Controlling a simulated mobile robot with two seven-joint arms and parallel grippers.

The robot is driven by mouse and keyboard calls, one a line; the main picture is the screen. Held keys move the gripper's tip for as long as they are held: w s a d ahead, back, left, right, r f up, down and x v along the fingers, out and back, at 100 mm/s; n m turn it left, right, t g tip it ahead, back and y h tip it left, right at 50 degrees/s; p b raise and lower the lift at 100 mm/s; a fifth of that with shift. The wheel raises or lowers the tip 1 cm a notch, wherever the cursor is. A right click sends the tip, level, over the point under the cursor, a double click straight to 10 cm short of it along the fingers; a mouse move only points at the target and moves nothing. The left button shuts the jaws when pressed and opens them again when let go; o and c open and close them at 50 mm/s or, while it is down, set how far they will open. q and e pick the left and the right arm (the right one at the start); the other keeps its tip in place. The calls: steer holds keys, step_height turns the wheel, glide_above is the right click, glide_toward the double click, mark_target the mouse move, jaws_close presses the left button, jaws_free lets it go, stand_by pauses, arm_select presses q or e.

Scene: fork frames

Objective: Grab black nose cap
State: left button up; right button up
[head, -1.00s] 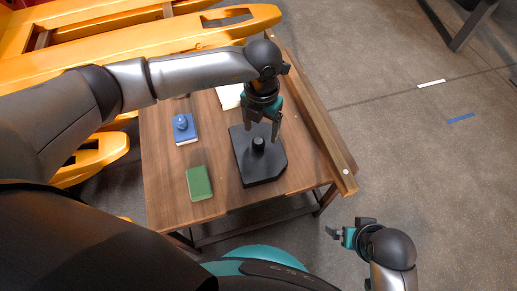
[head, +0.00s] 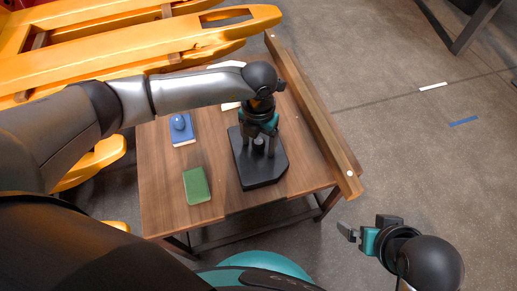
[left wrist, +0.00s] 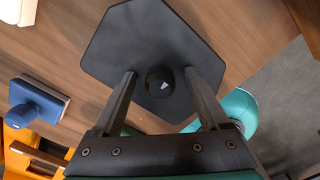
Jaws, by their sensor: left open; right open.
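The black nose cap (left wrist: 161,82) is a small dark round piece on a black base plate (head: 262,176) on the wooden table. In the left wrist view it lies between the two fingers of my open left gripper (left wrist: 160,78), with a gap on each side. In the head view my left gripper (head: 258,146) points down over the base, with its fingers on either side of the nose cap (head: 259,143), which is partly hidden. My right gripper (head: 352,234) is open and empty, off the table's front right.
A blue block with a rounded knob (head: 183,129) and a green block (head: 197,186) lie on the table (head: 165,205) left of the base. A wooden rail (head: 318,124) runs along the right edge. Yellow beams (head: 150,45) stand behind.

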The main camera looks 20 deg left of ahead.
arm_select(q)
steer(key=shift+c, duration=0.3)
jaws_close()
stand_by(0.3)
